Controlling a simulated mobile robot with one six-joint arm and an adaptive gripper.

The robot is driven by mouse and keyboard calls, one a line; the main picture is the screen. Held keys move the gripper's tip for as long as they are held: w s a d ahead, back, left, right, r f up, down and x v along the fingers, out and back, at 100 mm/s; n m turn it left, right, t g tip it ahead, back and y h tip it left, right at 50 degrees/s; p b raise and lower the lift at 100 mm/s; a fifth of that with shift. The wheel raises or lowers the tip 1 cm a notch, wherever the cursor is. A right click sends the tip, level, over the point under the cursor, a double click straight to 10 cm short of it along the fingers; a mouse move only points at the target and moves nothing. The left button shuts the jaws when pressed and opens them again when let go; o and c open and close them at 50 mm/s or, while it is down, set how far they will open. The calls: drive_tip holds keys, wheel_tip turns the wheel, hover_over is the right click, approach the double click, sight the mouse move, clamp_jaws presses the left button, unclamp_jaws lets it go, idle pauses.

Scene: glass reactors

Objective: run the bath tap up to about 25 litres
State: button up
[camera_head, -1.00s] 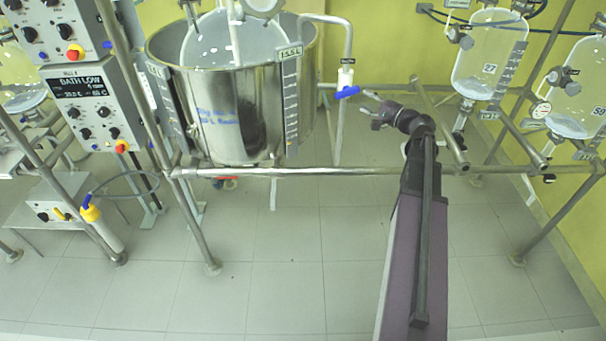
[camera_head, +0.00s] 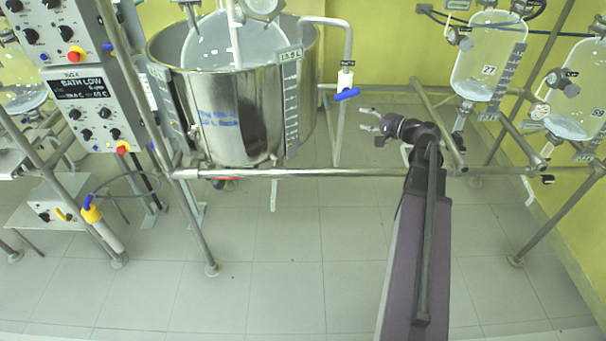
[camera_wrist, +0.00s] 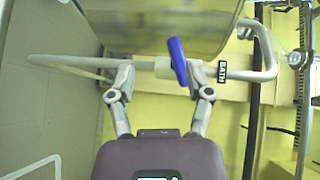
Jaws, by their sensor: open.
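The bath tap is a white pipe (camera_head: 348,45) with a white valve body and a blue lever (camera_head: 347,94), right of the steel bath (camera_head: 236,115). The lever lies nearly level, slightly raised at its right end. In the wrist view the blue lever (camera_wrist: 178,60) shows between the finger lines, beside a black BATH label (camera_wrist: 222,71). My gripper (camera_head: 364,120) is open and empty, below and right of the lever, apart from it in the head view. The wrist view shows its spread fingers (camera_wrist: 160,72). A small level tag (camera_head: 290,54) on the bath is too blurred to read surely.
A control box (camera_head: 88,100) reading BATH LOW stands at the left. A steel rail (camera_head: 330,172) runs in front of the bath. Glass vessels (camera_head: 487,58) hang at the right by the yellow wall. The tiled floor in front is clear.

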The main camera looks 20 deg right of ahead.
drive_tip(key=s+a+f+n+g+h+p, duration=0.2)
drive_tip(key=s+a+g, duration=0.1)
drive_tip(key=a, duration=0.4)
drive_tip(key=s+a+f+n+g+h+p, duration=0.1)
drive_tip(key=s+a+f+n+g+p, duration=0.1)
drive_tip(key=a+g, duration=0.3)
drive_tip(key=s+a+f+n+g+h+p, duration=0.2)
drive_tip(key=s+a+f+n+g, duration=0.1)
drive_tip(key=a, duration=0.7)
drive_tip(key=shift+s+a+f+n+g+h+p, duration=0.25)
drive_tip(key=shift+s+f+n+g, duration=0.2)
drive_tip(key=shift+s+n, duration=0.4)
drive_tip(key=shift+s, duration=0.25)
drive_tip(key=s+h, duration=0.1)
drive_tip(key=s+a+f+n+g+h, duration=0.1)
drive_tip(key=s, duration=0.1)
drive_tip(key=s+a+h, duration=0.1)
drive_tip(key=h, duration=0.1)
drive_tip(key=shift+s+f+n+g, duration=0.15)
drive_tip(key=shift+s+n+g, duration=0.1)
drive_tip(key=shift+n, duration=0.1)
drive_tip(key=shift+w, duration=0.1)
